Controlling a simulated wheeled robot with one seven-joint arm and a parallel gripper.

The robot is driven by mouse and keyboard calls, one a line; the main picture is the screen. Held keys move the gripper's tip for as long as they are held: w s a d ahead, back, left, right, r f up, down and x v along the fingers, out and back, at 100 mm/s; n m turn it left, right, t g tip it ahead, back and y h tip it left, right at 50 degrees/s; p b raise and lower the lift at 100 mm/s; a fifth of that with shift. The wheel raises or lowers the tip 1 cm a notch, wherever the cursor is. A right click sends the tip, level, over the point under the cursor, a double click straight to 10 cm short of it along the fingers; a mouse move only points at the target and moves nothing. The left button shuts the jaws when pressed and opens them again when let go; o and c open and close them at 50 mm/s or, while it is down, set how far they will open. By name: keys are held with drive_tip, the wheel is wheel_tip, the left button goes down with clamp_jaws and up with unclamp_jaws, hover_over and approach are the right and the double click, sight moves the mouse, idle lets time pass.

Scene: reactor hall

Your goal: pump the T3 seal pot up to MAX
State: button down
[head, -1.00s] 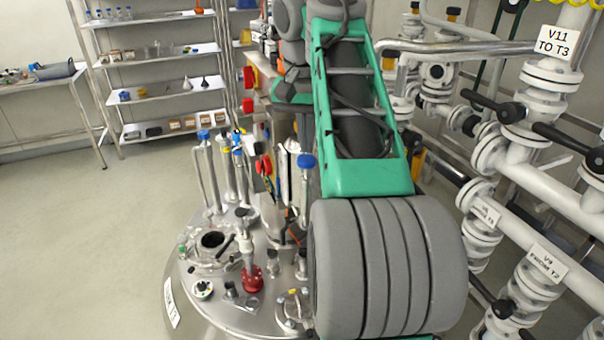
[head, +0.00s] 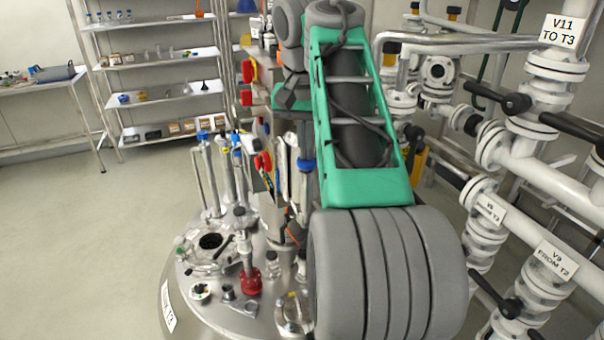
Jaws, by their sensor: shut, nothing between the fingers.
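The steel vessel lid (head: 215,318) in the lower middle has a white label (head: 167,306) on its side ending in what looks like T3. On it are a round open port (head: 210,241), a red-based fitting (head: 250,281) and upright tubes with blue caps (head: 203,136). A steel cylinder (head: 271,215) stands at its back right, partly hidden by my arm. I cannot tell which part is the seal pot, and no level or MAX mark is readable. My green and grey arm covers the middle right. My gripper is not in this view.
White pipework with black-handled valves fills the right, labelled V11 TO T3 (head: 562,30) and V9 FROM T2 (head: 554,261). Shelves (head: 160,94) with small items stand at the back left, beside a side table (head: 45,83). The floor (head: 75,240) at left is clear.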

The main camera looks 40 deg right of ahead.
drive_tip(key=shift+w+d+p+v, duration=0.15)
drive_tip(key=shift+p+v, duration=0.65)
drive_tip(key=shift+v, duration=0.1)
drive_tip(key=shift+w+d+p+v, duration=0.1)
drive_tip(key=shift+w+p+v, duration=0.05)
drive_tip(key=shift+p+v, duration=0.7)
drive_tip(key=shift+r, duration=0.1)
drive_tip(key=shift+s+a+b+x, duration=0.15)
drive_tip(key=shift+b+x, duration=0.8)
drive_tip(key=shift+b, duration=0.1)
drive_tip(key=shift+s+a+b+x, duration=0.1)
drive_tip(key=shift+s+b+x, duration=0.05)
drive_tip(key=shift+b+x, duration=0.85)
drive_tip(key=shift+w+d+p+v, duration=0.15)
drive_tip(key=shift+p+v, duration=0.7)
drive_tip(key=shift+v, duration=0.1)
drive_tip(key=shift+w+d+p+v, duration=0.1)
drive_tip(key=shift+w+p+v, duration=0.05)
drive_tip(key=shift+p+v, duration=0.75)
drive_tip(key=shift+b, duration=0.3)
